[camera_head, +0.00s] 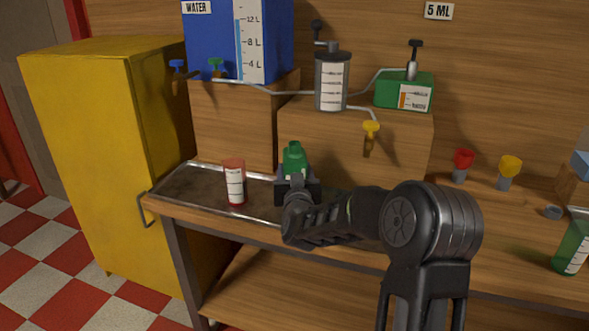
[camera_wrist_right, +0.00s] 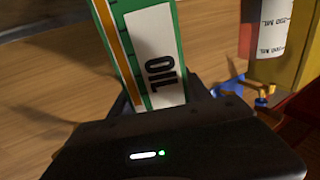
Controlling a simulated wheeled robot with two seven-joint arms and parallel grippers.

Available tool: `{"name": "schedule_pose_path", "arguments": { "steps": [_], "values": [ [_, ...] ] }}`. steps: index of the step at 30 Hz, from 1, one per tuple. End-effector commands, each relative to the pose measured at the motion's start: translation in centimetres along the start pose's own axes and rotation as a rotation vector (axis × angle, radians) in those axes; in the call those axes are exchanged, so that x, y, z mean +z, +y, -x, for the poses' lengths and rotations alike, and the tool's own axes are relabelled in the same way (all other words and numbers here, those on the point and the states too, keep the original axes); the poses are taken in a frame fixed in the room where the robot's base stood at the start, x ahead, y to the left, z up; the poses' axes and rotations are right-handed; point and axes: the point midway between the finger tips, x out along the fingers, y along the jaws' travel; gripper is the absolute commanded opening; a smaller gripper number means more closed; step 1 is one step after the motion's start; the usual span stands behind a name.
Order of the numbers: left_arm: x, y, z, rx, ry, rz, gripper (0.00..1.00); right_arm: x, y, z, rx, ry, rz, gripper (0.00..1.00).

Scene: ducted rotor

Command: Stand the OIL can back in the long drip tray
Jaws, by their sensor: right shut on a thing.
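The green OIL can (camera_head: 294,158) is in my right gripper (camera_head: 296,182), above or at the right part of the long drip tray. In the wrist view the OIL can (camera_wrist_right: 150,50) shows its white label between the fingers of my right gripper (camera_wrist_right: 165,100). The gripper hides its lower part in the head view, so I cannot tell if it touches the tray. The long metal drip tray (camera_head: 183,186) lies along the bench's front left. My left gripper is not in view.
A red can with a white label (camera_head: 235,183) stands in the tray, left of the OIL can. Wooden blocks (camera_head: 232,125) rise behind the tray, carrying a blue WATER tank (camera_head: 270,35). A yellow cabinet (camera_head: 95,150) stands left. A green bottle (camera_head: 572,243) is far right.

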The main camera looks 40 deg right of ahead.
Motion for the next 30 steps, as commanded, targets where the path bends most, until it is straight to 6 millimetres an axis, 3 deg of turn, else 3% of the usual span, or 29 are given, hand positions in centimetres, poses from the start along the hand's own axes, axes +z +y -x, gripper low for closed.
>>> {"name": "schedule_pose_path", "arguments": {
  "steps": [30],
  "values": [
    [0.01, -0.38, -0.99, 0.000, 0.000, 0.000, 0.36, 0.83, -0.06, -0.03, 0.000, 0.006, -0.001, 0.00]
  ]
}}
